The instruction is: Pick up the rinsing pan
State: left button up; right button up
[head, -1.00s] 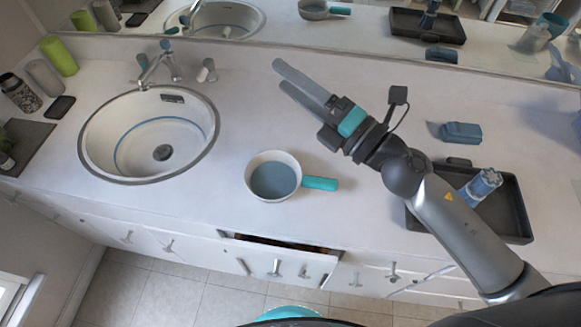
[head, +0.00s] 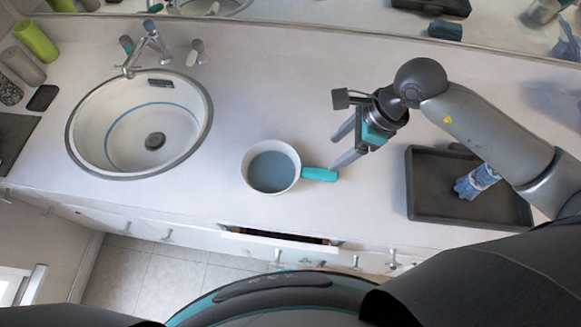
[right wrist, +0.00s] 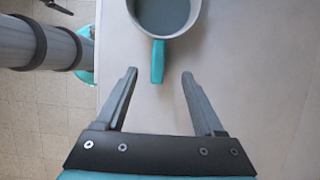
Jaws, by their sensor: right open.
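The rinsing pan (head: 271,170) stands upright on the white counter, right of the sink. It is a white round pan with a grey-blue inside and a teal handle (head: 319,174) pointing right. My right gripper (head: 334,153) is open and empty, with its fingertips close to the handle's end. In the right wrist view the pan (right wrist: 165,14) is cut off at the top, and the handle (right wrist: 158,62) points down between and ahead of the open fingers (right wrist: 159,75). The fingers do not visibly touch it. My left gripper is not in view.
The round sink (head: 140,175) with its tap (head: 150,45) lies to the left. A dark tray (head: 425,205) holding a blue item (head: 475,182) is at the right, under my arm. A drawer (head: 275,243) below the pan is partly open. The counter behind the pan is clear.

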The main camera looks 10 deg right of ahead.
aim_at(310, 170)
jog(key=x, duration=1.2)
jog(key=shift+a+b, duration=0.35)
grip_shut()
jog(key=shift+r, duration=0.1)
dwell(0.8)
